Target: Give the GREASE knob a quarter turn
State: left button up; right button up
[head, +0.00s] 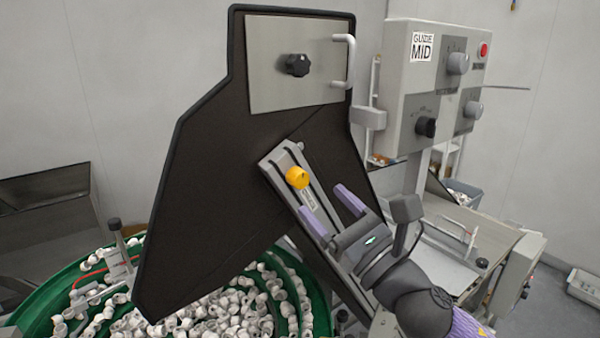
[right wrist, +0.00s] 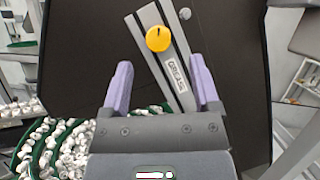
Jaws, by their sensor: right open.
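The yellow GREASE knob (head: 297,177) sits on a grey slotted bracket (head: 284,158) on the dark panel. A white label below it reads like GREASE in the right wrist view (right wrist: 176,73). The knob (right wrist: 158,39) has a dark mark near its top edge there. My right gripper (head: 332,204) is open, with purple fingers apart and nothing between them. It is below and to the right of the knob in the head view. In the right wrist view the knob lies beyond the fingertips (right wrist: 162,72), roughly between their lines. My left gripper is not in view.
A metal plate (head: 270,85) with a black knob (head: 297,65) and a handle (head: 346,60) is above. A grey control box (head: 405,95) with knobs and a red button stands right. A green bowl (head: 50,295) of white caps lies below the dark panel (head: 210,140).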

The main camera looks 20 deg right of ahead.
aim_at(303, 183)
jog(key=p+x, duration=0.1)
jog(key=x, duration=0.3)
jog(key=shift+s+a, duration=0.1)
jog(key=shift+s, duration=0.05)
jog(key=shift+w+a+r, duration=0.1)
jog(key=shift+w+a, duration=0.05)
jog(key=shift+w, duration=0.3)
jog(key=shift+c, duration=0.4)
grip_shut()
